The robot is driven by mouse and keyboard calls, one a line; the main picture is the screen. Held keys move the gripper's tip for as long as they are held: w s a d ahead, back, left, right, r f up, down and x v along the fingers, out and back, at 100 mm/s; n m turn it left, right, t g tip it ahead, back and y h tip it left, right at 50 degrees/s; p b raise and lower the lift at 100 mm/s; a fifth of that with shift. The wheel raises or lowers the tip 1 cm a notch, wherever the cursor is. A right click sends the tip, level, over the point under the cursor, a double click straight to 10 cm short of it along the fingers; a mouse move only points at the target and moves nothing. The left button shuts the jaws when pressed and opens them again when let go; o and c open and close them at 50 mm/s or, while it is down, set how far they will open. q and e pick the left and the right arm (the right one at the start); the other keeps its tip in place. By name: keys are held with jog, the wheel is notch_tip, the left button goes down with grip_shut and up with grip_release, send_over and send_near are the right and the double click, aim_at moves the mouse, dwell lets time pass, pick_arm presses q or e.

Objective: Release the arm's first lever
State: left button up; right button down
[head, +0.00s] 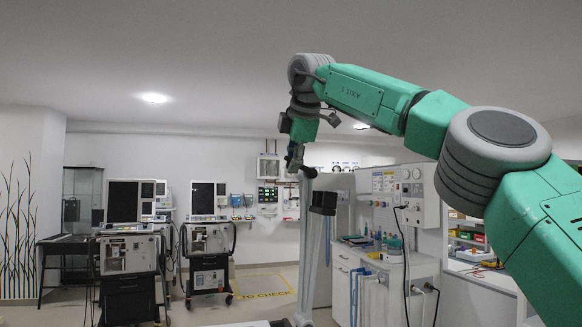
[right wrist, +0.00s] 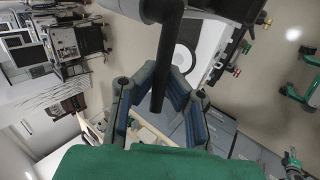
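My right gripper (head: 295,157) hangs down from the green arm at the top end of a pale upright post (head: 307,235). In the right wrist view the fingers of my right gripper (right wrist: 162,80) bend inward on both sides of a dark bar-shaped lever (right wrist: 168,50). The lever runs from a grey joint (right wrist: 150,8) down between the finger pads. Whether the pads touch it or leave a small gap cannot be told. My left gripper is in neither view.
Two ventilators on carts (head: 128,255) (head: 208,240) stand at the left. A white cabinet (head: 405,190) with hoses and a counter stands right of the post. Shelves with coloured bins (head: 468,237) are at the far right.

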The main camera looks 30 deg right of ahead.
jog(key=shift+r, duration=0.15)
jog(key=c, duration=1.6)
grip_release()
jog(key=shift+d, duration=0.1)
jog(key=shift+o, duration=0.2)
jog(key=shift+d, duration=0.1)
jog(key=shift+s+r, duration=0.2)
jog(key=shift+r, duration=0.05)
jog(key=v, duration=0.6)
jog(key=shift+s+r, duration=0.2)
jog(key=shift+r, duration=0.05)
